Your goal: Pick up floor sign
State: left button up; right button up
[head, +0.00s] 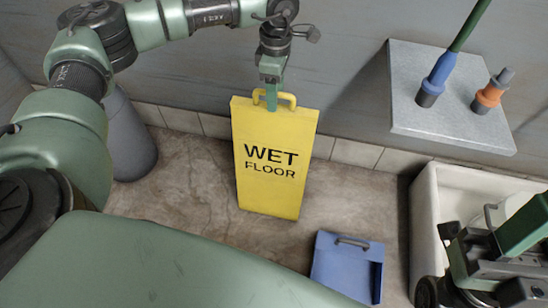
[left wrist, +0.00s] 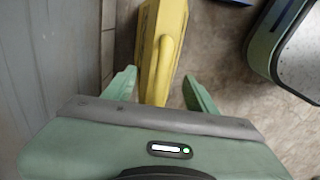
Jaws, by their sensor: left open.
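The yellow floor sign (head: 272,185) with "WET FLOOR" on it stands upright on the stone-look floor, close to the wall, in the head view. It has a yellow loop handle on top. My left gripper (head: 271,98) is at the top of the sign, pointing down at the handle. In the left wrist view the sign's top and handle (left wrist: 166,60) lie between the two spread fingers of the left gripper (left wrist: 160,88), with gaps on both sides. My right gripper (head: 492,285) is partly in view at the lower right edge; its fingers cannot be made out.
A blue dustpan-like object (head: 346,268) lies on the floor right of the sign. A grey wall shelf (head: 450,120) holds a blue item (head: 437,80) and an orange item (head: 490,95). A white basin (head: 428,205) stands at right, a grey bin (head: 130,140) at left.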

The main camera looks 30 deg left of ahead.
pick_arm(q)
jog(key=f+b, duration=0.1)
jog(key=f, duration=0.1)
jog(key=f+b, duration=0.1)
jog(key=f, duration=0.1)
jog(key=shift+a+f, duration=0.2)
jog(key=shift+f, duration=0.35)
grip_shut()
jog(key=shift+r, duration=0.2)
dwell(0.7)
